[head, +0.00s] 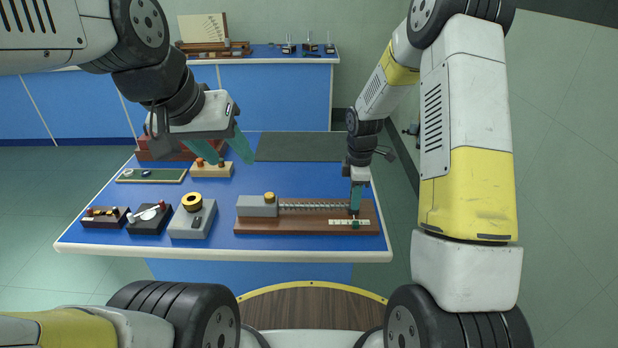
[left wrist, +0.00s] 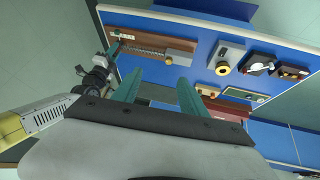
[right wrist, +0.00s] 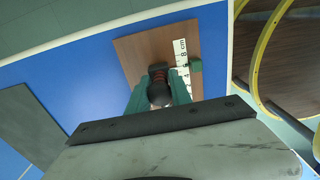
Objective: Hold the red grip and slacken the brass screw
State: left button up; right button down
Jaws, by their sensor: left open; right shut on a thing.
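The brass screw head also shows small in the left wrist view (left wrist: 168,60). My right gripper (head: 355,208) points down at the base's right end, shut on a small dark part with some red (right wrist: 158,76), apparently the red grip. The fingers hide most of it. My left gripper (head: 232,158) is open and empty, above the table behind and left of the grey block, apart from the screw.
A grey box with a yellow ring (head: 192,203) and two dark devices stand at the front left. A small wooden block with knobs (head: 212,170) is near my left fingers. A dark mat (head: 298,147) lies at the back. Blue tabletop is free in the middle.

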pick_arm(q)
jog(key=w+f+m+g+y, duration=0.1)
jog(key=w+f+m+g, duration=0.15)
jog(key=w, duration=0.35)
jog(key=w+f+m+g, duration=0.1)
jog(key=w+m, duration=0.2)
jog(key=w, duration=0.4)
jog(key=m+g+y, duration=0.1)
jog(key=m+g, duration=0.1)
jog(key=m, duration=0.4)
send_near(270, 194)
notch_tip(270, 194, down, 9)
jog(key=shift+d+r, duration=0.1)
jog(key=shift+r, duration=0.05)
jog(key=shift+c, duration=0.2)
grip_shut()
